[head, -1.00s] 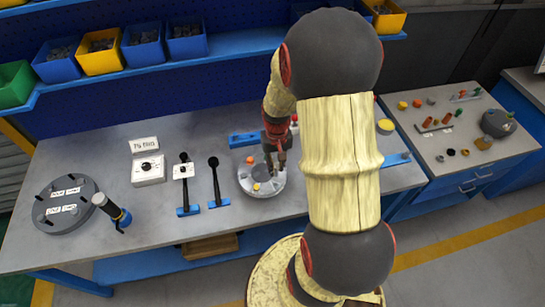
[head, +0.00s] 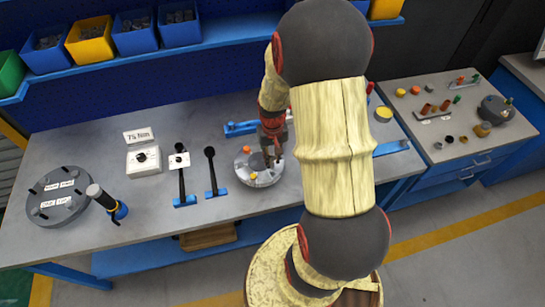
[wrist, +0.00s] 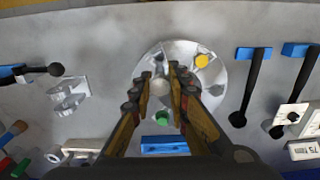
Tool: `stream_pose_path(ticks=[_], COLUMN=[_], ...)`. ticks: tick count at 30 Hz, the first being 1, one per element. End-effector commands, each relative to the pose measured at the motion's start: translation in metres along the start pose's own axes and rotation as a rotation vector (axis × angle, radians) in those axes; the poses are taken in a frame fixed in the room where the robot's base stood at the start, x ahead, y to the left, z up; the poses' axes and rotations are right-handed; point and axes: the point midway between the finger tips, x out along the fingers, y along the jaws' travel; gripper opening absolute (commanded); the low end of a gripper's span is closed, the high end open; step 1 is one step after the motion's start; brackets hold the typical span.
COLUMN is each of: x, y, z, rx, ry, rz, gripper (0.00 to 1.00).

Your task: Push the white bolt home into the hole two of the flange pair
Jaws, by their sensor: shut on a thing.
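The flange pair is a round silver disk (head: 245,181) on the bench; it fills the middle of the wrist view (wrist: 146,66). My gripper (wrist: 161,76) points down over it. Its fingers are closed on the white bolt (wrist: 159,88), whose pale round head shows between them. My gripper (head: 272,156) also shows over the flange in the head view, where the white bolt cannot be made out. The bolt's depth and the hole number are hidden.
Two black-handled tools (head: 181,175) (head: 212,170) and a control box (head: 144,159) stand left of the flange. A blue block (head: 240,128) lies behind it. A dark disk (head: 58,197) and an upright tool (head: 106,201) sit far left. A side table (head: 460,130) holds small parts.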

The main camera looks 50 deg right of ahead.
Motion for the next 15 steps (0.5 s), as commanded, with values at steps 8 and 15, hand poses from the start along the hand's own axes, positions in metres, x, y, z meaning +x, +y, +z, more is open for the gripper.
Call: stream_pose_path(ticks=[8,15], x=[0.025,0.029], y=[0.0,0.0], z=[0.0,0.0], rx=[0.0,0.0], ry=[-0.001,0.001], rz=[0.0,0.0], gripper=[0.0,0.0])
